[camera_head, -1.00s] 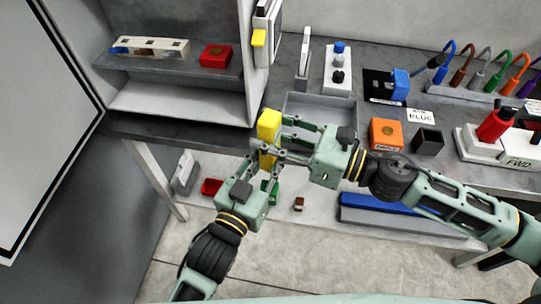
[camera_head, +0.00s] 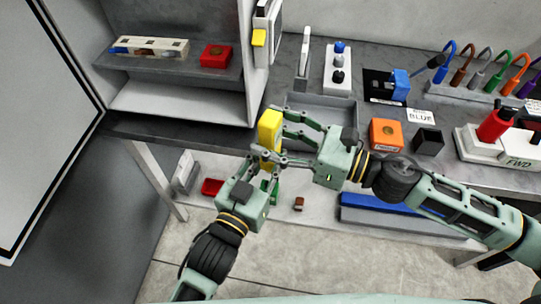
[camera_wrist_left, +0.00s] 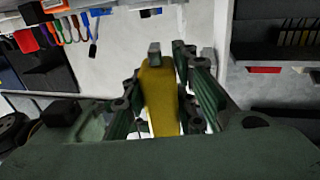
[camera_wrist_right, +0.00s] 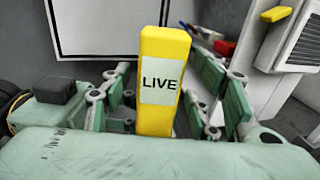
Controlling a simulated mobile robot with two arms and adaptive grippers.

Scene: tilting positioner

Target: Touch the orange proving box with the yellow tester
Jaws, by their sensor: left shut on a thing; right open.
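The yellow tester (camera_head: 270,128) stands upright at the table's front edge. My left gripper (camera_head: 267,167) is shut on its lower part; the tester also shows between the fingers in the left wrist view (camera_wrist_left: 158,98). My right gripper (camera_head: 284,140) is open, its fingers spread around the tester from the right. In the right wrist view the tester (camera_wrist_right: 163,55) shows a white "LIVE" label between the open fingers (camera_wrist_right: 165,95). The orange proving box (camera_head: 386,134) sits on the table to the right of my right gripper, apart from the tester.
A grey tray (camera_head: 330,108) lies behind my right gripper. A black box (camera_head: 428,140) stands right of the proving box, and a red-topped device (camera_head: 494,128) farther right. A cabinet shelf (camera_head: 190,68) holds a red box (camera_head: 216,56). A blue bar (camera_head: 380,208) lies on the lower shelf.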

